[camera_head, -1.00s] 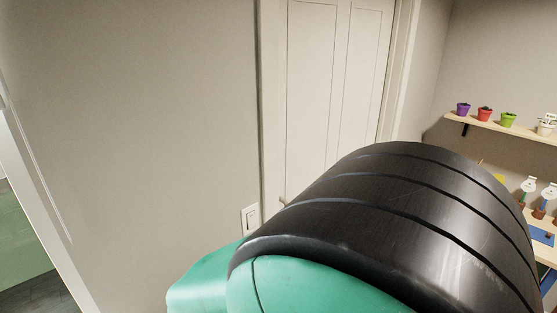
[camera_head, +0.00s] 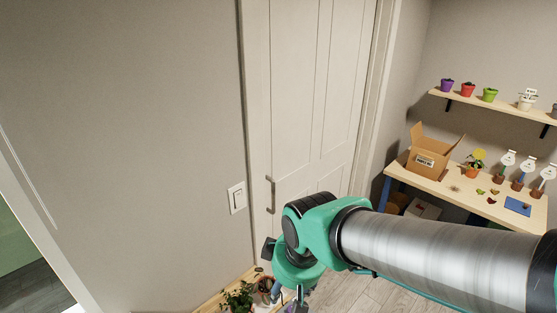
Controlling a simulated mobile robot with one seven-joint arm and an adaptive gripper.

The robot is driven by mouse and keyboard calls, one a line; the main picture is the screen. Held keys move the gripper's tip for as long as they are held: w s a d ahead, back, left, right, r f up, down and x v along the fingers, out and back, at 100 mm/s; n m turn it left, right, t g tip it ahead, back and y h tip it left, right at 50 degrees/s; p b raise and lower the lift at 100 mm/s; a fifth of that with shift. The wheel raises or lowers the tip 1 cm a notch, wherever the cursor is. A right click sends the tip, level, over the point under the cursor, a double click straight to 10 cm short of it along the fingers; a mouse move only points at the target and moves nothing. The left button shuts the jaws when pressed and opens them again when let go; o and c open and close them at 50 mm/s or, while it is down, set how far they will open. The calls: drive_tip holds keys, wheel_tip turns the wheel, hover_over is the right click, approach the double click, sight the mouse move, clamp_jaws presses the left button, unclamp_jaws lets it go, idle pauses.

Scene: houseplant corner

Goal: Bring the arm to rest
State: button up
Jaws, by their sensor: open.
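My arm, a grey metal tube with teal and black joints, reaches in from the lower right of the head view. It bends down at a teal elbow-like joint in front of the door. My gripper (camera_head: 300,296) hangs small at the lower end of the arm, near the bottom edge. It is partly hidden by the teal wrist. It is open, and I see nothing held in it. It shows close to leafy plants (camera_head: 238,299) at the bottom; I cannot tell the distance between them.
A wooden table (camera_head: 447,190) at right bears a cardboard box (camera_head: 431,158), a yellowish potted plant (camera_head: 473,171), labelled pots and a blue mat (camera_head: 518,206). A shelf (camera_head: 490,112) above holds coloured pots. A closed white door (camera_head: 305,90) and light switch (camera_head: 237,198) are behind my arm.

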drive_tip(key=s+d+r+m+t, duration=0.1)
drive_tip(key=s+d+r+m, duration=0.1)
drive_tip(key=d, duration=0.4)
drive_tip(key=s+d+r+m+t+h, duration=0.1)
drive_tip(key=s+d+r+m, duration=0.2)
drive_tip(key=s+d+r, duration=0.1)
drive_tip(key=s+d+r+m+t, duration=0.1)
drive_tip(key=s+d+r+m, duration=0.2)
drive_tip(key=d, duration=0.6)
wheel_tip(320, 180, up, 2)
drive_tip(key=shift+r, duration=0.15)
drive_tip(key=shift+w+a, duration=0.1)
idle(0.3)
